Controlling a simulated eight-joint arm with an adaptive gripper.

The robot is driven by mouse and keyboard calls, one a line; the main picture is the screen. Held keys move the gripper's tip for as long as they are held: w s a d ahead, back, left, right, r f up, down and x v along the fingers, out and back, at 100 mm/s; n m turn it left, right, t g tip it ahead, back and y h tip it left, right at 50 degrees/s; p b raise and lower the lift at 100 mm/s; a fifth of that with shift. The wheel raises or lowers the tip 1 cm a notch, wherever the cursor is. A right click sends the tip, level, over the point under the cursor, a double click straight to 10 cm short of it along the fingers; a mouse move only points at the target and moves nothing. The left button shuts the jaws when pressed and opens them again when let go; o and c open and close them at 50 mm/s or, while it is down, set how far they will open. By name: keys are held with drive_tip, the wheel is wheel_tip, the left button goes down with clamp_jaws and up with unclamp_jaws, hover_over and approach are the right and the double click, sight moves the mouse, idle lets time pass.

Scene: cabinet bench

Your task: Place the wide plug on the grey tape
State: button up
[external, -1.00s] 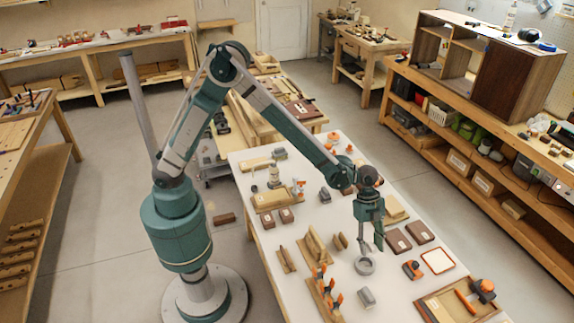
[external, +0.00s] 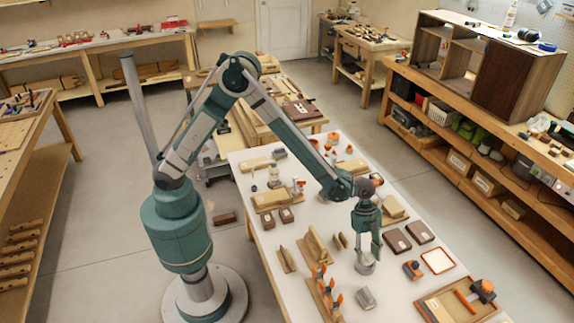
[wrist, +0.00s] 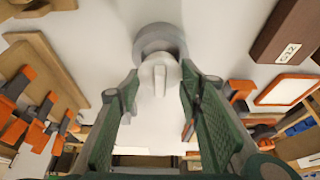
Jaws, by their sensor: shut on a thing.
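The grey tape (external: 365,268) is a thick ring lying flat on the white bench top. In the wrist view the tape (wrist: 160,40) shows ahead of the fingers, partly covered. The wide plug (wrist: 158,82) is pale grey with a raised rib and sits between my fingers, overlapping the near edge of the tape in that view. My gripper (external: 367,250) points down over the tape and is shut on the plug. The gripper (wrist: 158,108) hides little of it in the wrist view, but the plug's pale lower part blends with the bench. I cannot tell whether plug and tape touch.
Dark boxes (external: 398,240) and a red-edged white panel (external: 438,261) lie to the right. An orange-and-dark tool (external: 413,270) and a grey block (external: 366,299) lie nearby. A wooden rack with orange clamps (external: 325,295) stands left, and a wooden tray (external: 440,308) is at front right.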

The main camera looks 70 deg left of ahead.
drive_tip(key=shift+f, duration=0.55)
drive_tip(key=shift+f, duration=0.2)
drive_tip(key=o, duration=0.8)
drive_tip(key=shift+c, duration=0.2)
drive_tip(key=shift+r, duration=0.15)
drive_tip(key=p+v, duration=0.1)
drive_tip(key=v, duration=1.1)
drive_tip(key=shift+r, duration=0.15)
